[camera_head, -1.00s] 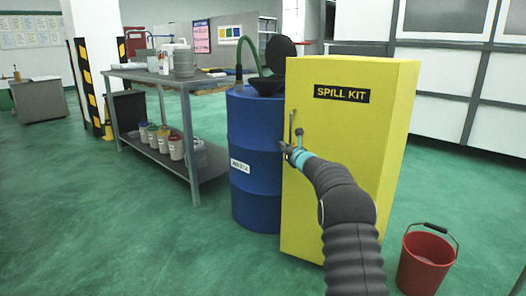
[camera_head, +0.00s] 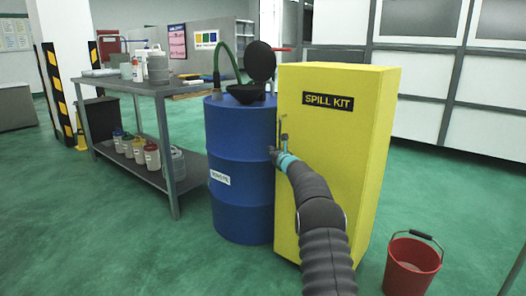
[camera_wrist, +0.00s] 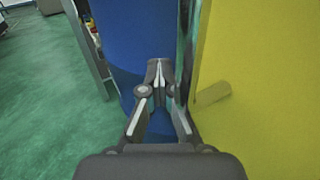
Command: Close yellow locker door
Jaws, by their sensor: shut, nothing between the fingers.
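The yellow locker (camera_head: 325,130) carries a "SPILL KIT" label (camera_head: 328,102) and stands upright right of the blue drum. Its front looks flush with the body, with no open gap that I can see. A slim upright handle (camera_head: 284,128) sits near the front's left edge. My gripper (camera_head: 274,155) is at that left edge, just below the handle; contact cannot be told.
The blue drum (camera_head: 240,165), with a black funnel and green hose, stands close on the locker's left. A grey workbench (camera_head: 130,88) with several containers is farther left. A red bucket (camera_head: 410,268) stands at the locker's lower right. Green floor (camera_head: 110,235) is free at front left.

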